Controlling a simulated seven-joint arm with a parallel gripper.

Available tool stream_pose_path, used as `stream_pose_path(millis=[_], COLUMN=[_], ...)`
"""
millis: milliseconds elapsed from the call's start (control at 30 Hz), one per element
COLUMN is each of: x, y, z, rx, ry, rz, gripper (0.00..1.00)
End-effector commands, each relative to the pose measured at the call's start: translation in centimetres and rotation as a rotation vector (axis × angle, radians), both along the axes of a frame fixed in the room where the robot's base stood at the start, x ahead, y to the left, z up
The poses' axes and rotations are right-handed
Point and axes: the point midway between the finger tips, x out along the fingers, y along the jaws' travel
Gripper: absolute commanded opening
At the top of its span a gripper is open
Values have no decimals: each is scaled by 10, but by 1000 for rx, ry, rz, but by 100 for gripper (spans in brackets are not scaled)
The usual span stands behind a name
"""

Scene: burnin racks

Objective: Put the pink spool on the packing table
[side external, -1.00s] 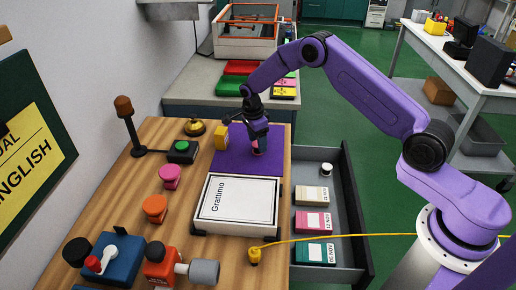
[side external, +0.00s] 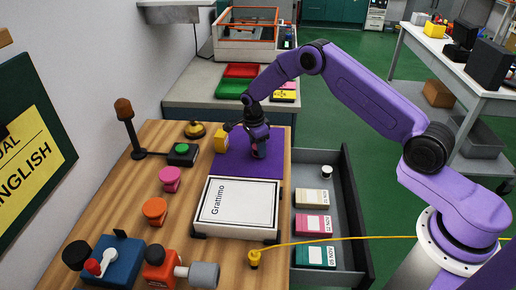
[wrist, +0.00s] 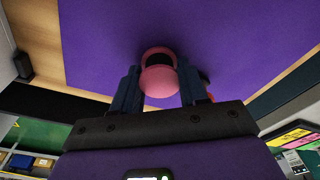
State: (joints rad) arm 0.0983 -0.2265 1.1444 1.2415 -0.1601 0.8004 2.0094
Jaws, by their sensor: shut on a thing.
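The pink spool (wrist: 158,80) shows in the wrist view between the two dark fingers of my gripper (wrist: 159,92), with a rounded pink end and a dark hollow or gap at its far side. My gripper is shut on it. In the side view, my gripper (side external: 258,149) points down at the purple mat (side external: 230,163) on the wooden table; its fingers mostly hide the spool. I cannot tell whether the spool touches the mat. A white-topped table (side external: 440,52) stands at the back right; no label shows whether it is the packing table.
A white box marked Grattimo (side external: 238,208) lies in front of the mat. An open drawer (side external: 335,180) juts out right. Another pink piece (side external: 170,178) and an orange one (side external: 155,210) stand left. A yellow cable (side external: 340,239) crosses the front.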

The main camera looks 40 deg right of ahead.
Motion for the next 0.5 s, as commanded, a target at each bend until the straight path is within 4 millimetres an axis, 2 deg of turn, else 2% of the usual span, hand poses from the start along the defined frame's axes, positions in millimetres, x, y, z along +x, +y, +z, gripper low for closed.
stream_pose_path(millis=[167,267,500], x=[1,1,-29], y=[0,1,-1], z=[15,31,65], rx=[0,1,0], ry=[-3,-4,-3], rz=[0,0,0], gripper=[9,9,9])
